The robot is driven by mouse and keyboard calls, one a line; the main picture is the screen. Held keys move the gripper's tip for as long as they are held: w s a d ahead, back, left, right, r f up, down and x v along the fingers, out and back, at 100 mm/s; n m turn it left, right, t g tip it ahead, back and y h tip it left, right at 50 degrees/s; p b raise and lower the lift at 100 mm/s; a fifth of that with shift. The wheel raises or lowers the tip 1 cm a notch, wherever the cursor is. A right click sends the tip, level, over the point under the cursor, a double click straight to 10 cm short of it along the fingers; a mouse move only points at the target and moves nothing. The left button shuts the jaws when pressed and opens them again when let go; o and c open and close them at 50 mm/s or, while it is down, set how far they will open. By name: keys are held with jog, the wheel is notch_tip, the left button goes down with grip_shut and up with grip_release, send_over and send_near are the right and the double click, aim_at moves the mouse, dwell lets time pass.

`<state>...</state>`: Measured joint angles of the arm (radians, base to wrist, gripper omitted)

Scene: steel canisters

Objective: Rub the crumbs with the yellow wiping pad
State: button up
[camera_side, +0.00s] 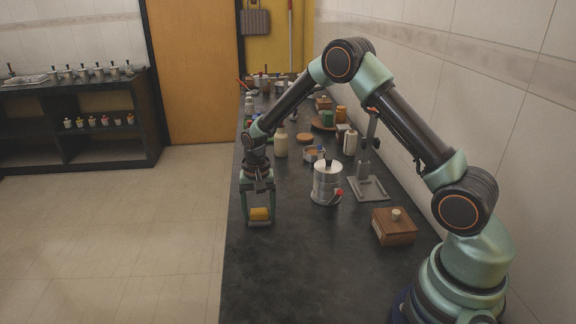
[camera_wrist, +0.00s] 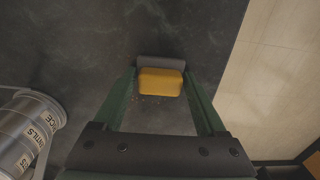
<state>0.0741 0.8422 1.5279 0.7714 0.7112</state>
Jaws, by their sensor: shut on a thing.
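The yellow wiping pad (camera_side: 260,213) is between the fingers of my gripper (camera_side: 258,211), near the left edge of the dark countertop. In the wrist view the pad (camera_wrist: 160,83) spans the gap between the two green fingers of my gripper (camera_wrist: 160,76), with a grey part along its far side. My gripper is shut on the pad. The pad is low over the counter; I cannot tell whether it touches. Faint small specks, which look like crumbs (camera_wrist: 138,98), show just beside the pad in the wrist view. More crumbs may be hidden under it.
A steel canister (camera_side: 327,185) stands right of my gripper and also shows at the left of the wrist view (camera_wrist: 27,130). A wooden box (camera_side: 394,226) and a grey stand (camera_side: 368,188) are farther right. Bottles crowd the back. The front counter is clear.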

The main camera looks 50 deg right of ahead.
jog(key=shift+w+a, duration=0.55)
jog(key=shift+a, duration=0.05)
jog(key=shift+r, duration=4)
